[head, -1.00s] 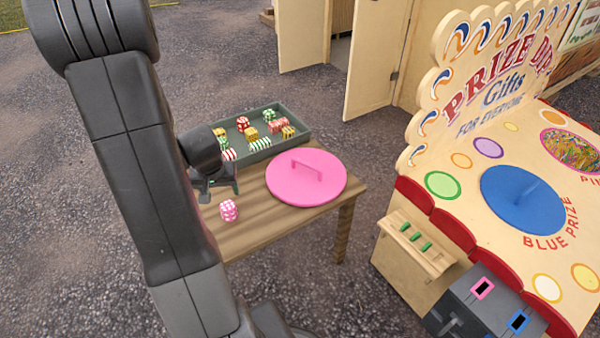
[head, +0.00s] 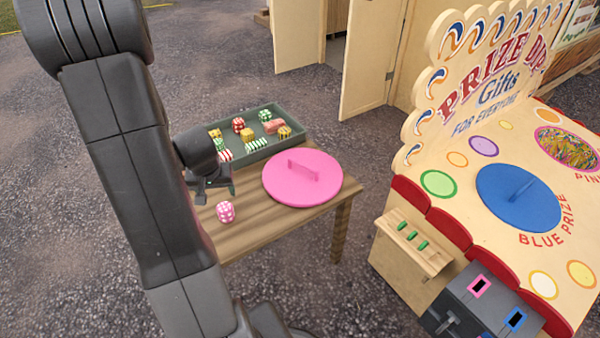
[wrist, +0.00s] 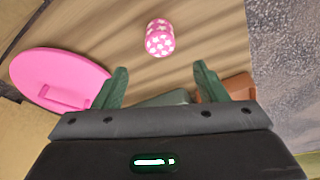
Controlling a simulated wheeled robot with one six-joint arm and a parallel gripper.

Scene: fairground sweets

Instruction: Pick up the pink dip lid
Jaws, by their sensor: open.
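The pink dip lid (head: 290,190) is a flat round disc with a bar handle on top. It lies on the wooden table in the head view, right of my gripper. It also shows at the left edge of the wrist view (wrist: 52,66), with its handle toward the bottom. My gripper (head: 217,190) is over the left part of the table, apart from the lid. In the wrist view its two green fingers (wrist: 161,72) are spread with nothing between them.
A pink-and-white sweet (head: 225,211) stands on the table (head: 262,226) near my gripper. A grey-green tray (head: 287,142) of several striped sweets is behind the lid. Right of the table stands the prize stall with a blue lid (head: 510,200). The table's front right is bare.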

